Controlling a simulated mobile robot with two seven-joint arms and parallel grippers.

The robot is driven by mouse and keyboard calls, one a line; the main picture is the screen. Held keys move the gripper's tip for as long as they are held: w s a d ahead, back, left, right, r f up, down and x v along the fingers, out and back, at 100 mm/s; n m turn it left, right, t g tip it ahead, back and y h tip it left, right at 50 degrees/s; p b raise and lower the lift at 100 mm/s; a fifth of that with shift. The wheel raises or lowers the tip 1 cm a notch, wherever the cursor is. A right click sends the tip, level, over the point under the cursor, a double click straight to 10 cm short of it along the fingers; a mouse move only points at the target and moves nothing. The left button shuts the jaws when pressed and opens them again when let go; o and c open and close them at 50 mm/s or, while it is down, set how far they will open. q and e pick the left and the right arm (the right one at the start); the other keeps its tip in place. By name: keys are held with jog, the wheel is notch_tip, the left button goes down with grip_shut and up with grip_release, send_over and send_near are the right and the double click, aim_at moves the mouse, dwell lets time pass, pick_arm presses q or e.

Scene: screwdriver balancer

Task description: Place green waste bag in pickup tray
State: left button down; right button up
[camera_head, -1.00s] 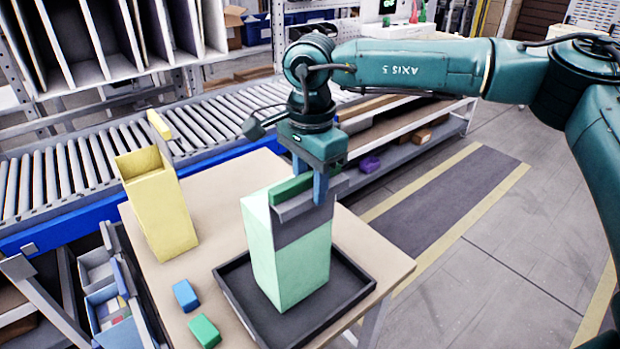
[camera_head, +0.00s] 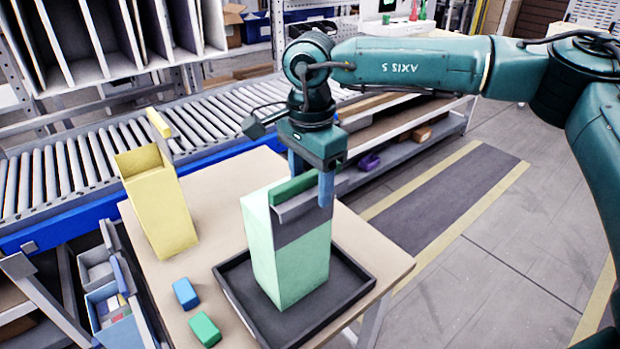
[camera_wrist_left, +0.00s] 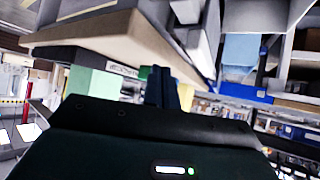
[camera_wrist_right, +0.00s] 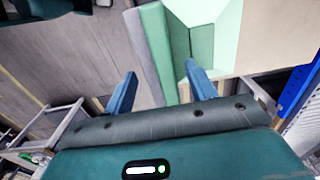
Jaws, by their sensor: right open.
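The green waste bag (camera_head: 290,250), a tall pale green box-like bag with a grey band and a darker green top strip, stands upright inside the dark pickup tray (camera_head: 358,285). My right gripper (camera_head: 312,175) is open at the bag's top edge, its blue fingers on either side of the strip. In the right wrist view the bag (camera_wrist_right: 205,30) lies just ahead of the spread fingers (camera_wrist_right: 160,85); contact cannot be told. My left gripper (camera_wrist_left: 170,85) shows only in its wrist view, fingers together and empty.
A yellow bag (camera_head: 160,205) stands on the table (camera_head: 215,245) left of the tray. A blue block (camera_head: 186,293) and a green block (camera_head: 205,330) lie at the tray's left. A roller conveyor (camera_head: 90,160) runs behind the table.

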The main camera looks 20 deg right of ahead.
notch_tip(320, 180, up, 12)
jog(key=b, duration=0.1)
dwell(0.5)
